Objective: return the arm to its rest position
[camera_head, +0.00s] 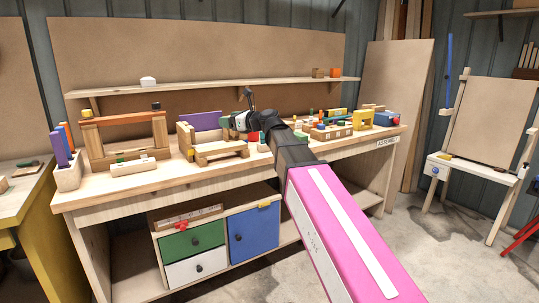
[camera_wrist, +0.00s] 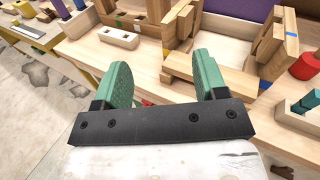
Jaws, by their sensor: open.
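My arm (camera_head: 331,227), with a pink and white cover, reaches from the lower right to the workbench in the head view. My gripper (camera_wrist: 161,70) shows in the wrist view with two green fingers spread wide apart and nothing between them. In the head view the gripper end (camera_head: 238,122) is small and partly hidden among the objects on the bench. In the wrist view it hangs over the front part of the bench, close to a wooden assembly (camera_wrist: 180,69) with beams. I cannot tell from these frames whether a finger touches that assembly.
The workbench (camera_head: 160,183) carries wooden frames, blocks and a toy tray (camera_head: 331,132). A shelf (camera_head: 205,86) runs behind it. Below are green and white drawers and a blue door (camera_head: 254,234). Concrete floor (camera_head: 440,240) is open at the right, before an easel-like stand (camera_head: 478,171).

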